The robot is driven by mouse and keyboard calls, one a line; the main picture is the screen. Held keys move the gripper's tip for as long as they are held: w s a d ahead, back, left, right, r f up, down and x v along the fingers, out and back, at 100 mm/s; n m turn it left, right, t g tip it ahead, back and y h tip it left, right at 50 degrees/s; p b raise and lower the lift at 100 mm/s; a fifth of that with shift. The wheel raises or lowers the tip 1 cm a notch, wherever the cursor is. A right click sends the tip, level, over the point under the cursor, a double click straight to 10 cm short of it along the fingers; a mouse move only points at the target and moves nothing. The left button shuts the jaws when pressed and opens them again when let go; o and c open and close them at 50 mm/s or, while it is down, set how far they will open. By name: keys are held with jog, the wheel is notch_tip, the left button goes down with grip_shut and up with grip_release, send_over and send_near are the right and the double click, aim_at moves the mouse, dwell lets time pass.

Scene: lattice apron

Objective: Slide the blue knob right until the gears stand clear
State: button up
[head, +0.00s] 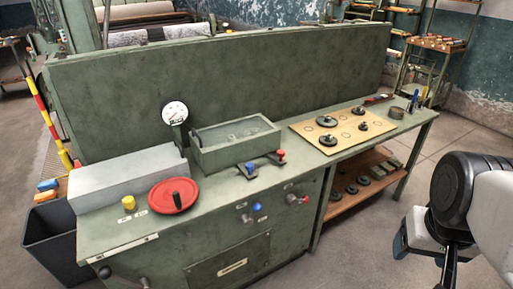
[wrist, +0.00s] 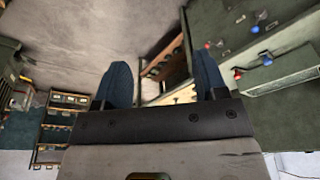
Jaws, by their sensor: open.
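A blue knob (head: 250,167) sits on a dark fitting on the bench top, at the front of an open-topped green metal box (head: 236,143). A red knob (head: 281,154) stands on a similar fitting to its right. Another blue knob (head: 257,207) is on the bench's front panel, with a red knob (head: 304,199) to its right. Any gears inside the box are hidden by its walls. My gripper (wrist: 162,62) is open and empty in the wrist view, its dark blue fingers spread. It is away from the knobs, over the floor to the right of the bench.
A red disc with a black handle (head: 172,195), a yellow knob (head: 129,203) and a round gauge (head: 174,113) are on the bench's left. A tan board (head: 299,128) with dark round parts lies at right. A tall green panel (head: 230,75) stands behind. Floor at right is open.

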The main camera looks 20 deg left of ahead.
jog(key=w+a+r, duration=0.1)
jog(key=w+a, duration=0.2)
jog(key=w, duration=0.5)
jog(key=w+a+r, duration=0.2)
jog(key=w+a, duration=0.1)
jog(key=w, duration=0.4)
jog(key=g, duration=0.3)
send_over(250, 164)
jog(key=f, duration=2.2)
jog(key=shift+s+d+f, duration=0.15)
jog(key=shift+d, duration=0.25)
jog(key=shift+a+f, duration=0.35)
jog(key=shift+a, duration=0.1)
jog(key=shift+f, duration=3.9)
